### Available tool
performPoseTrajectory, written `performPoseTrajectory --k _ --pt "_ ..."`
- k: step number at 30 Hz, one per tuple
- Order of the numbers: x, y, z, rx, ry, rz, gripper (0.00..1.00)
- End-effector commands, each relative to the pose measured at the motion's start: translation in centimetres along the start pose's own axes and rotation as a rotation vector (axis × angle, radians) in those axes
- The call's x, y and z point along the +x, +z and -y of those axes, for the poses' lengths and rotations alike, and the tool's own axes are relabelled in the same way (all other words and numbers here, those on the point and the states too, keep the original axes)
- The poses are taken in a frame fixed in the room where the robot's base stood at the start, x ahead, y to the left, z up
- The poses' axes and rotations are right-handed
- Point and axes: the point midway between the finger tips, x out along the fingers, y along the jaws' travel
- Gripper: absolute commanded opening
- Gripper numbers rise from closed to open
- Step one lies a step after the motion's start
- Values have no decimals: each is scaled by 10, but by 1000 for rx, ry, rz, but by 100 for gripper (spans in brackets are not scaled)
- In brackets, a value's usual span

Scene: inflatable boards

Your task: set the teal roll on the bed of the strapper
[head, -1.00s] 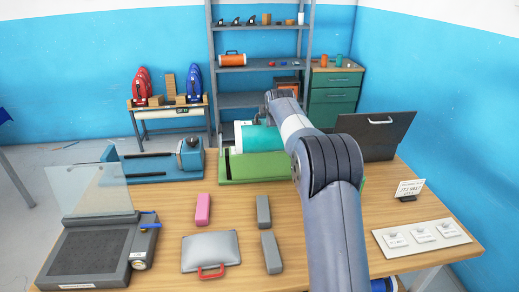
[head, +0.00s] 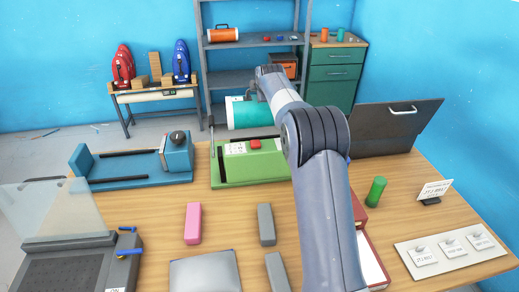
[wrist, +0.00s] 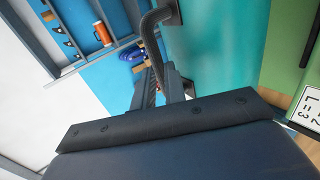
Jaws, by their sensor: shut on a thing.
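The teal roll (head: 252,113) is a fat cylinder with a pale end and a dark handle (wrist: 150,35). My gripper (head: 252,92) is shut on that handle; arm links partly hide it in the head view. The roll lies sideways in the air, above or behind the back of a green machine (head: 235,172) with a red button and white label. A gap shows below it. The roll's teal side (wrist: 220,50) fills the upper middle of the wrist view. A blue machine (head: 130,168) with dark rails and a black knob stands left. I cannot tell which machine is the strapper.
A dark upright panel (head: 395,128) stands behind my arm on the right. Pink (head: 193,223) and grey blocks lie in front. A flat press with a clear lid (head: 50,215) stands front left.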

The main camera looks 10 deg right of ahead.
Motion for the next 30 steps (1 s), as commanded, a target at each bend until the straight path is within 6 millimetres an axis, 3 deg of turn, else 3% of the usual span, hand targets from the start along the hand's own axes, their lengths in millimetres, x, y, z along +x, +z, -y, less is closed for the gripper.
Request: performPoseTrajectory --k 14,21,30 --pt "26 0 39 0 2 0 0" --pt "48 0 73 0 1 0 0" --pt "63 0 94 0 2 0 0"
